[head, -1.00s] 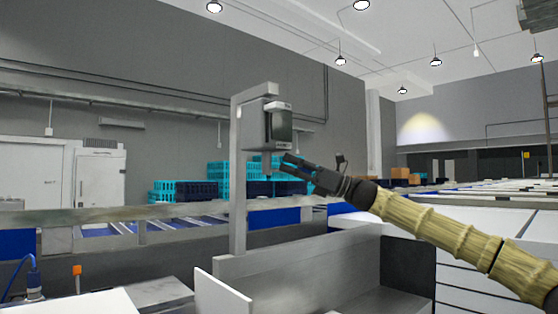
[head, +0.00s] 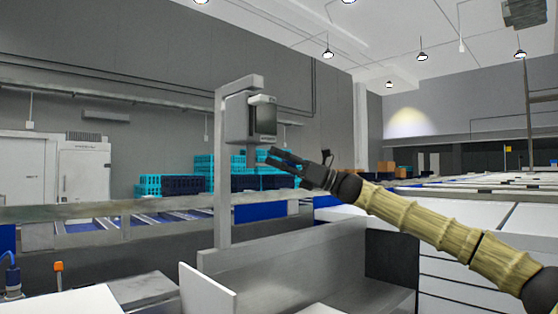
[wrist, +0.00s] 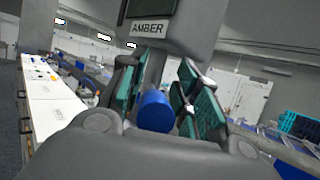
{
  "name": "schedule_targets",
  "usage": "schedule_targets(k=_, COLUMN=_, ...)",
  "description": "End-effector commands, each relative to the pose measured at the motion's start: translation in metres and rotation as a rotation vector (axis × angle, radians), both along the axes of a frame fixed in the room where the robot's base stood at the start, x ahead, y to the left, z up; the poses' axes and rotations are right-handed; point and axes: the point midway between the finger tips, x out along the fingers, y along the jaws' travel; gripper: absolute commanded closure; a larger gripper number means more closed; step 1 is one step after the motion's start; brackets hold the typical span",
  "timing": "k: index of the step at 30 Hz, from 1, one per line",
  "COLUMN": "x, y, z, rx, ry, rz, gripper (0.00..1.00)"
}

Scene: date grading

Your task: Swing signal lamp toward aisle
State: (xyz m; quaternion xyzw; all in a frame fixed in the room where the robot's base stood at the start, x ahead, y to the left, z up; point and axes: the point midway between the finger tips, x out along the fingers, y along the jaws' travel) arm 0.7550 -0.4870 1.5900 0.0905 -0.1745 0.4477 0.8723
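The signal lamp (head: 239,118) is a grey box with a dark glossy face, hung from a bracket on a grey post (head: 222,180). A short stem hangs below it. In the wrist view the lamp's underside and an "AMBER" label (wrist: 149,29) show at the top. A grey stem with a blue rounded end (wrist: 156,111) stands between my finger pads. My gripper (head: 273,157) is just below and right of the lamp, pointing at the stem. Its two teal-padded fingers (wrist: 160,95) are spread apart on either side of the blue end, with gaps visible. Contact is not visible.
A grey metal bin or counter (head: 300,260) stands below the lamp. A conveyor (head: 110,215) runs behind on the left, with teal crates (head: 203,172) beyond the post. White tables (head: 480,220) fill the right. Air around the lamp looks free.

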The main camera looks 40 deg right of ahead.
Motion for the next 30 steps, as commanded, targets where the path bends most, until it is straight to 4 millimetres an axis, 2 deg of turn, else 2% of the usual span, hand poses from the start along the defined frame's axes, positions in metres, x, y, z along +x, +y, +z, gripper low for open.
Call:
schedule_targets(k=5, x=-0.009, y=-0.011, z=-0.005, rx=0.0, ry=-0.002, rz=-0.001, gripper=0.68)
schedule_targets(k=18, x=-0.051, y=-0.073, z=-0.034, rx=0.005, ry=-0.005, rz=-0.004, gripper=0.68)
schedule_targets(k=24, x=-0.063, y=-0.085, z=-0.041, rx=0.0, ry=-0.004, rz=-0.003, gripper=0.68)
schedule_targets(k=30, x=-0.067, y=-0.082, z=-0.041, rx=-0.005, ry=-0.002, rz=-0.003, gripper=0.68)
